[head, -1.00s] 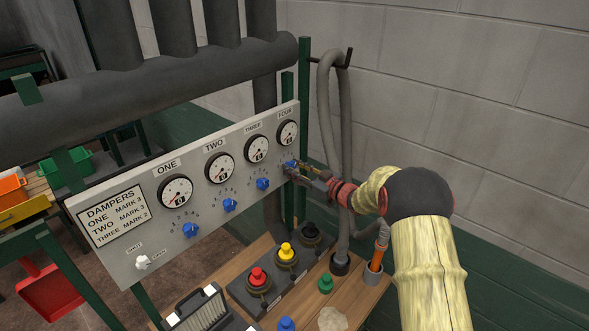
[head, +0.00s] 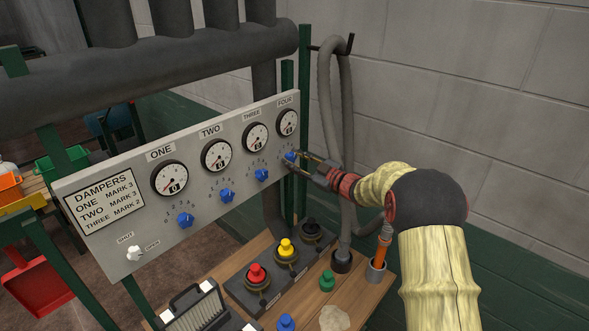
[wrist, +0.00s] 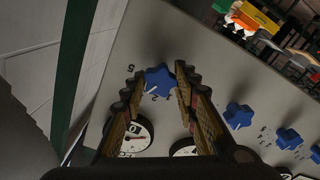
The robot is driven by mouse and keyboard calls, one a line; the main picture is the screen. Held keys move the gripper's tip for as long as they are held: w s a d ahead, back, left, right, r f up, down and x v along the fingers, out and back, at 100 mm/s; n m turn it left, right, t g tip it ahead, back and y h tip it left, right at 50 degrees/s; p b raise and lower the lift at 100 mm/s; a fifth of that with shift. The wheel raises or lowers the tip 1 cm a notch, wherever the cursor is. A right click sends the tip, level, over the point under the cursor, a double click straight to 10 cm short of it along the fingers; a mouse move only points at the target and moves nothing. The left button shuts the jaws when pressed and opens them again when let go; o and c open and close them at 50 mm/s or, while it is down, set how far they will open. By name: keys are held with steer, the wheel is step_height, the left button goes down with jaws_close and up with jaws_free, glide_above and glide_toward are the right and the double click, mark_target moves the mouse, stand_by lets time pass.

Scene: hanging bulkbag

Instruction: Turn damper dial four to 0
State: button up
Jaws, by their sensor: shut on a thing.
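Damper dial four is a blue star-shaped knob (head: 290,156) under the gauge labelled FOUR (head: 287,122), at the right end of the grey panel (head: 100,255). My gripper (head: 295,162) reaches it from the right. In the wrist view my gripper's fingers are on either side of the blue knob (wrist: 159,77), shut on it. The knob's white pointer line shows on its lower side there. Printed numbers ring the knob, but the fingers partly hide them, so I cannot read the setting surely.
Three other blue knobs sit left along the panel, under gauges ONE (head: 170,180), TWO (head: 216,156) and THREE (head: 256,137). A white shut/open switch (head: 134,253) is at lower left. Below stands a wooden bench (head: 355,290) with coloured buttons. A grey hose (head: 330,110) hangs behind my gripper.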

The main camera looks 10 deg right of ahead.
steer(key=n+b, duration=0.1)
steer(key=b, duration=0.1)
steer(key=n+b, duration=0.3)
steer(key=b, duration=0.1)
steer(key=shift+f+n, duration=0.3)
steer(key=n+b, duration=0.5)
steer(key=b, duration=0.1)
steer(key=shift+n+b, duration=0.3)
steer(key=n+b, duration=0.4)
steer(key=b, duration=0.1)
steer(key=n+b, duration=0.5)
steer(key=shift+r+n+b, duration=0.1)
steer(key=shift+n+b, duration=0.2)
steer(key=shift+n, duration=0.2)
steer(key=o, duration=1.1)
steer(key=shift+r, duration=0.1)
steer(key=shift+o, duration=0.3)
